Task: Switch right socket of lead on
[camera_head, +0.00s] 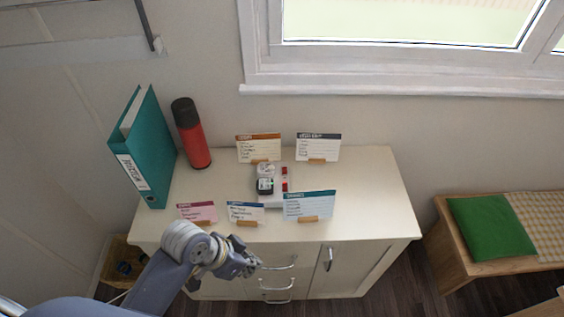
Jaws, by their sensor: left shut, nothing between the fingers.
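A white socket lead (281,199) lies on the cabinet top among several standing cards. A black plug (265,186) and a pale plug sit on its left part, and red switches (285,184) show along its right side. Which sockets are on is too small to tell. My left gripper (254,265) is shut and empty, at the cabinet's front edge, below and left of the lead and apart from it. My right gripper is not in view.
Cards stand in front of the lead, a blue one (309,205), a pink one (198,211) and another (245,212). Two more stand behind. A teal binder (147,150) and a red flask (192,138) are at the back left. The cabinet top's right side (370,195) is clear.

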